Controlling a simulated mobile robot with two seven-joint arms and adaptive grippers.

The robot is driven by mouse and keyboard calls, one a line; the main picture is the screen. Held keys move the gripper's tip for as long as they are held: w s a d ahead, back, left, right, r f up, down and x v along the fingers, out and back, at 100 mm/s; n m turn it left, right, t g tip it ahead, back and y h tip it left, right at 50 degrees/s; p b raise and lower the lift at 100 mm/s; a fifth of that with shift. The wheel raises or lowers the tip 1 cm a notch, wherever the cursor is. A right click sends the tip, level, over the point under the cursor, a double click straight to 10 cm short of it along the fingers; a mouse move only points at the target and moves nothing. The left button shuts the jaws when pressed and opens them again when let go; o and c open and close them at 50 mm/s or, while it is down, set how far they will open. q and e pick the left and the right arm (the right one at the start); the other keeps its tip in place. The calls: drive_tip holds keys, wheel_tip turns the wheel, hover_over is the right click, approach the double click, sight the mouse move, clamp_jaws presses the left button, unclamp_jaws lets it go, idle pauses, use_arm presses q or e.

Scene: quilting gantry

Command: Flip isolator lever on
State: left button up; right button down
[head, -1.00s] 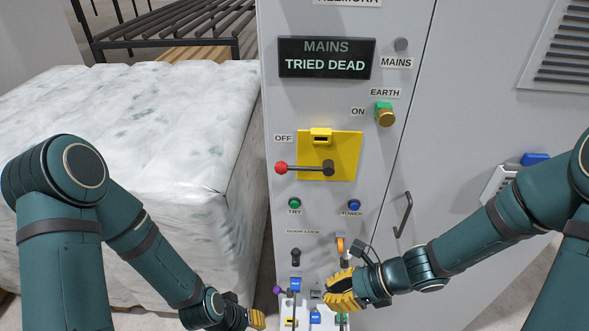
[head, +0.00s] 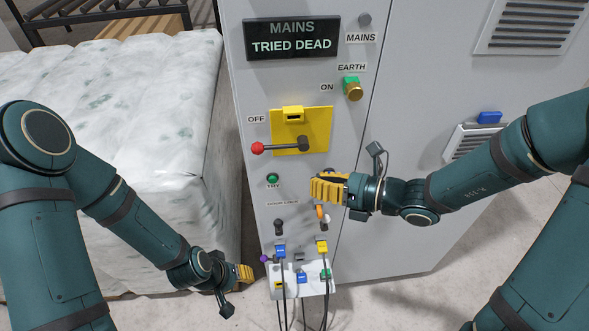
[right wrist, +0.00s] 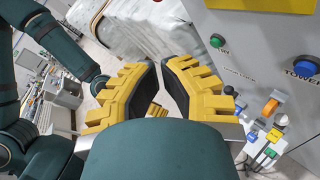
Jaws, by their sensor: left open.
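The isolator lever is a dark arm with a red ball knob (head: 257,148), set on a yellow plate (head: 318,124) on the grey cabinet front. It points left, beneath the OFF label (head: 256,119); the ON label (head: 327,87) is higher up. My right gripper (head: 314,189) is below and right of the lever, in front of the panel and apart from the knob. In the right wrist view its yellow fingers (right wrist: 159,66) have an empty gap between them. My left gripper (head: 250,273) is open and low, beside the cabinet's lower left edge.
The display (head: 291,39) reads MAINS TRIED DEAD. A green TRY button (head: 272,179) is below the lever; the blue TOWER button (right wrist: 305,68) shows in the right wrist view. Plugs with cables (head: 281,251) hang lower down. A wrapped white block (head: 150,130) stands left.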

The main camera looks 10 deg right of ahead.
sight(278, 147)
drive_tip(key=w+r+x, duration=0.1)
drive_tip(key=r+x, duration=0.1)
drive_tip(key=x, duration=1)
drive_tip(key=shift+w+r+p, duration=0.15)
drive_tip(key=shift+w+p, duration=0.1)
drive_tip(key=shift+p, duration=0.15)
